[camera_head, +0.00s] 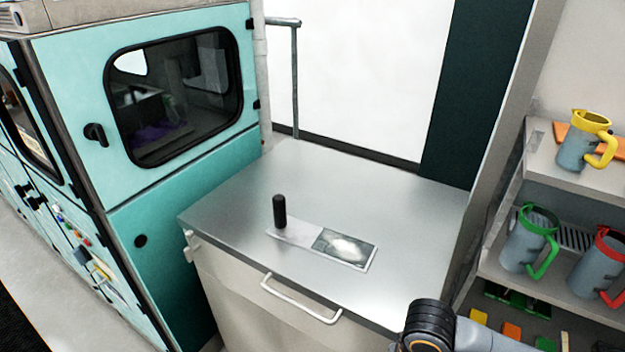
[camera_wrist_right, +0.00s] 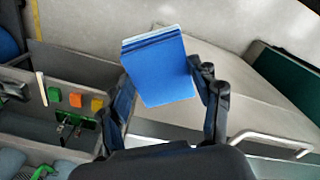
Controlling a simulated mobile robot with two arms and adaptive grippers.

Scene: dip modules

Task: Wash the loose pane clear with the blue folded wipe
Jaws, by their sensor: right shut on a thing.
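The loose pane (camera_head: 344,246) lies flat on the metal worktop (camera_head: 400,210) in the head view. Its dark glassy part is cloudy, with a whitish bright patch in the middle. A pale plain plate with an upright black handle (camera_head: 280,211) forms its left part. The blue folded wipe (camera_wrist_right: 162,78) shows in the right wrist view as a layered block. My right gripper (camera_wrist_right: 165,88) is shut on it, with one finger on either side. That gripper is outside the head view, where only part of my right arm shows at the bottom. My left gripper is not in view.
A teal cabinet (camera_head: 185,195) with a dark window stands left of the worktop. At right, shelves hold a yellow-topped jug (camera_head: 578,150), a green one (camera_head: 522,243) and a red one (camera_head: 594,268). A white handle (camera_head: 300,303) sticks out below the worktop's front edge. The worktop around the pane is clear.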

